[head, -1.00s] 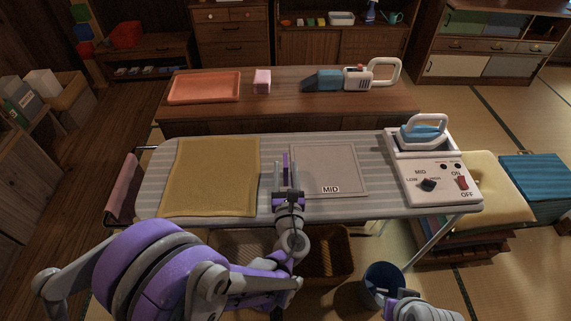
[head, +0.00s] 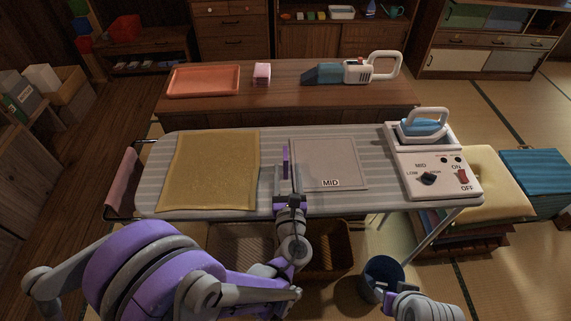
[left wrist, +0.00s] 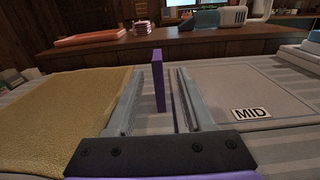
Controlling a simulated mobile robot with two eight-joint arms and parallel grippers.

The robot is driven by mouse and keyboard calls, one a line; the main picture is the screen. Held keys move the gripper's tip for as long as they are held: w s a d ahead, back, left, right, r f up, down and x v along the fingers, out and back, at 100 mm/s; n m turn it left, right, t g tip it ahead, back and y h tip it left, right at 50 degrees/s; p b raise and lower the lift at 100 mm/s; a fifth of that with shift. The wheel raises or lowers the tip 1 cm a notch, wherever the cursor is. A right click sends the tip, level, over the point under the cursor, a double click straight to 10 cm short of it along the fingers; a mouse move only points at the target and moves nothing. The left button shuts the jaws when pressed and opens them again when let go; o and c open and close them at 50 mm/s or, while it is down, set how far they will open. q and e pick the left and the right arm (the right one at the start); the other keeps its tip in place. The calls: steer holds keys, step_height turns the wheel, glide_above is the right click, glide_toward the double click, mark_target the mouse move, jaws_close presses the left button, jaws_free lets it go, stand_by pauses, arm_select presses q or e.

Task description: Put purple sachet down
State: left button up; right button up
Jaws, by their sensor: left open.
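The purple sachet (head: 285,158) stands upright as a thin slab on the striped ironing board (head: 275,205), in the gap between the yellow cloth (head: 208,170) and the grey pad marked MID (head: 325,160). My left gripper (head: 287,170) is open at the near side of the sachet. In the left wrist view the sachet (left wrist: 158,78) shows between the two spread fingers (left wrist: 159,75), with space on both sides. Its lower end is partly hard to make out.
An iron (head: 423,125) rests on its stand at the board's right end, by a control panel (head: 440,180). A blue bin (head: 381,278) stands below.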

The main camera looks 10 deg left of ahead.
mark_target(285, 150)
arm_select(q)
steer(key=x, duration=0.8)
steer(key=shift+w+a+f, duration=0.15)
steer(key=shift+a, duration=0.05)
jaws_close()
